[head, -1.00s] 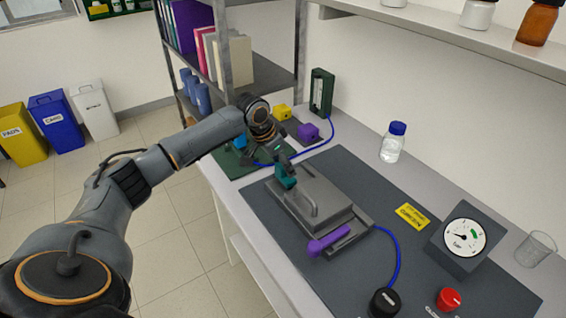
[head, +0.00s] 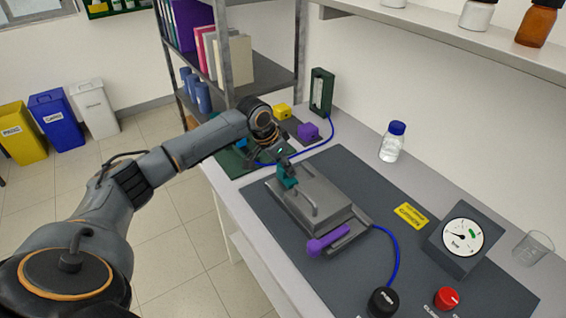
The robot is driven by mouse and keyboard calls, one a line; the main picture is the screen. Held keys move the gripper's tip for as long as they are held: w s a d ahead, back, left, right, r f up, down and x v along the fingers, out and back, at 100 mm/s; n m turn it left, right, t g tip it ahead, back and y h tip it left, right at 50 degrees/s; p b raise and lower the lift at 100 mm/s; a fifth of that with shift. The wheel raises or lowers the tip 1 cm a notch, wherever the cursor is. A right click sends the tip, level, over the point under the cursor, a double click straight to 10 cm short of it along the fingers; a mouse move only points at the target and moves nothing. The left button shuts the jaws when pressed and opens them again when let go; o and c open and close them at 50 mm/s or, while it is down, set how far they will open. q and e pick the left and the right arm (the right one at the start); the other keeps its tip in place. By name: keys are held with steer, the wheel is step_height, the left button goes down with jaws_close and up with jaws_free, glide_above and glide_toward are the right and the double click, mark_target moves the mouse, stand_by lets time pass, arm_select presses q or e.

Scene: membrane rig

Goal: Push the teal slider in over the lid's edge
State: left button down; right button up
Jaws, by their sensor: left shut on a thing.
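The teal slider (head: 287,178) stands at the far left end of the grey membrane rig. The rig's grey lid (head: 313,190) lies flat, with a bar handle on top. My left gripper (head: 284,166) reaches in from the left and is shut on the top of the teal slider. The slider is at the lid's edge; I cannot tell how far it overlaps the lid. My fingers hide its upper part. My right gripper is not in view.
A purple lever (head: 328,240) sits at the rig's near end. A gauge (head: 463,237), a blue-capped bottle (head: 392,142) and a beaker (head: 533,248) stand to the right.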

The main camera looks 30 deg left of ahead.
arm_select(q)
steer(key=shift+s+d+p, duration=0.25)
steer(key=shift+d+p, duration=0.1)
steer(key=shift+d, duration=0.1)
steer(key=shift+s+d+p, duration=0.2)
steer(key=shift+d+p, duration=0.15)
steer(key=shift+d, duration=0.1)
steer(key=shift+d+f, duration=0.1)
steer(key=shift+f, duration=0.15)
steer(key=c, duration=0.9)
jaws_free()
steer(key=shift+r, duration=0.3)
steer(key=v, duration=1.1)
steer(key=shift+r, duration=0.35)
steer(key=shift+s+f, duration=0.1)
steer(key=shift+s, duration=0.1)
